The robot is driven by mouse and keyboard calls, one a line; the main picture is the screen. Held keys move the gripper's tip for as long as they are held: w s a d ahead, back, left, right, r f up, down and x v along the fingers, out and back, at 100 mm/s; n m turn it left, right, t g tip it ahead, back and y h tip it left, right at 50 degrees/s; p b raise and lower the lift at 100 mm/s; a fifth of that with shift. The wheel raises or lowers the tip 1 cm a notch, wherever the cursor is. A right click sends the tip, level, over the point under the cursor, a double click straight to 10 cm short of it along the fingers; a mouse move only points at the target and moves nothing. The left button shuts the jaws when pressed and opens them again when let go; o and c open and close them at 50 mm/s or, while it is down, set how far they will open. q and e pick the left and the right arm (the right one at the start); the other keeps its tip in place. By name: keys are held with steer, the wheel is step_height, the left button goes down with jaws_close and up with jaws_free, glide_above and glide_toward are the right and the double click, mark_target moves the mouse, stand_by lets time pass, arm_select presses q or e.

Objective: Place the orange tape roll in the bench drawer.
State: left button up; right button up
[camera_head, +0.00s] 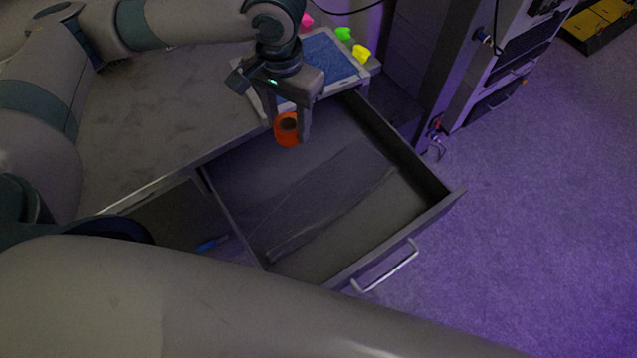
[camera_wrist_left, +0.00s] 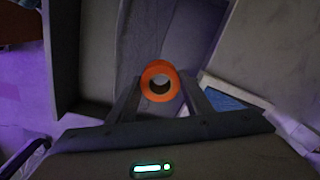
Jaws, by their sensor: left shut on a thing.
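The orange tape roll (camera_head: 286,129) is held between the fingers of my left gripper (camera_head: 288,122). It also shows in the left wrist view (camera_wrist_left: 159,69), its round hole facing the camera, with a finger (camera_wrist_left: 197,100) on each side. The bench drawer (camera_head: 415,222) is pulled open, and its floor looks empty apart from a streaky sheen. In the head view the gripper and roll overlap the drawer's back part, near the bench edge; their height above its floor is hard to tell. My right gripper is not in view.
The bench top (camera_head: 160,110) lies left of the drawer. A blue mat in a pale frame (camera_head: 335,55) is behind the gripper, with green, yellow and pink pieces near it. A rack (camera_head: 465,70) stands at the right. Floor right of the drawer is clear.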

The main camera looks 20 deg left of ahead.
arm_select(q)
steer(key=s+d+f+m+p, duration=0.4)
steer(key=s+d+f+m, duration=0.5)
steer(key=m, duration=1.2)
steer(key=shift+s+d+f+p, duration=0.3)
steer(key=shift+d+f, duration=0.5)
steer(key=shift+d, duration=0.45)
steer(key=shift+a, duration=0.1)
steer(key=w+a+f+p, duration=0.1)
steer(key=w+a+f, duration=0.1)
steer(key=w, duration=0.1)
steer(key=w+a+f, duration=0.2)
steer(key=a, duration=0.1)
steer(key=w+a+f+p, duration=0.1)
steer(key=w+a+f, duration=0.1)
steer(key=w+f, duration=0.1)
steer(key=shift+w+a+p, duration=0.3)
steer(key=shift+w, duration=0.05)
steer(key=shift+f, duration=0.1)
